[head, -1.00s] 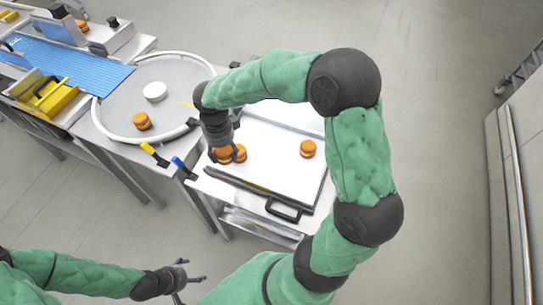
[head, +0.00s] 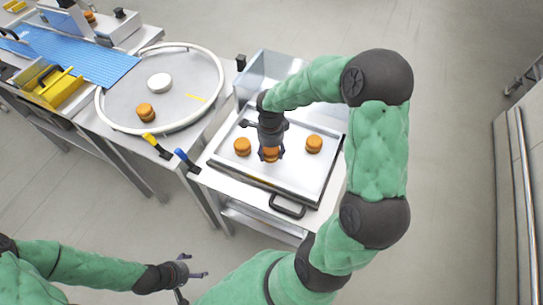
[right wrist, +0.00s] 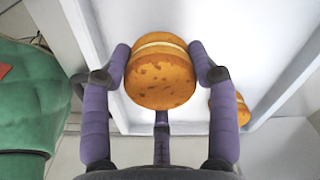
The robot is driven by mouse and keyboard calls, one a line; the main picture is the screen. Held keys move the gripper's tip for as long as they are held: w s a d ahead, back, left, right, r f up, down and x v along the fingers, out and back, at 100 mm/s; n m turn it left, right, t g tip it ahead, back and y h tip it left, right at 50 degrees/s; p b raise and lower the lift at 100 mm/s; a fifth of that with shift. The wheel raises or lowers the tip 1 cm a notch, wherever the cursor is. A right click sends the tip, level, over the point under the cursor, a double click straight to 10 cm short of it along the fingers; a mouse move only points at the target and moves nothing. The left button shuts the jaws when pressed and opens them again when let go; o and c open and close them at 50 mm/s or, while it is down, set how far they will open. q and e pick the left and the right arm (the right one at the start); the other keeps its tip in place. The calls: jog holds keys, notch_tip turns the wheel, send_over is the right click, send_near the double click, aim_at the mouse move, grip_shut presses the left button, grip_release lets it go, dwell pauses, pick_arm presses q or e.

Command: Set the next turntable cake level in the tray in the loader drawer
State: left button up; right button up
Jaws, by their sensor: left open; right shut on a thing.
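My right gripper (head: 270,156) is shut on an orange-brown filled cake (head: 271,153), over the tray (head: 222,160) in the loader drawer. In the right wrist view the held cake (right wrist: 160,72) sits between the purple fingers, its pale filling band showing near the top. I cannot tell whether it touches the tray. One cake (head: 242,146) sits in the tray to its left and another (head: 314,144) to its right. Another cake (head: 145,112) stands on the grey turntable (head: 190,82). My left gripper (head: 188,277) is open and empty at the bottom, away from the tables.
A white round piece (head: 159,83) is at the turntable's middle. A clear-walled box (head: 262,68) stands behind the tray. A yellow-tipped handle (head: 152,141), a blue-tipped handle (head: 183,157) and the black drawer handle (head: 287,207) stick out in front. A blue belt (head: 85,52) lies at the upper left.

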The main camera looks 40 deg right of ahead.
aim_at(271, 156)
jog(key=shift+d+f+b, duration=0.15)
jog(key=shift+f+b, duration=0.25)
jog(key=shift+f, duration=1.3)
jog(key=shift+s+f, duration=0.1)
jog(key=shift+f, duration=0.1)
jog(key=o, duration=0.8)
jog(key=shift+r, duration=0.45)
notch_tip(271, 156, up, 12)
jog(key=p, duration=0.2)
jog(key=shift+f+p, duration=0.2)
jog(key=shift+p, duration=0.2)
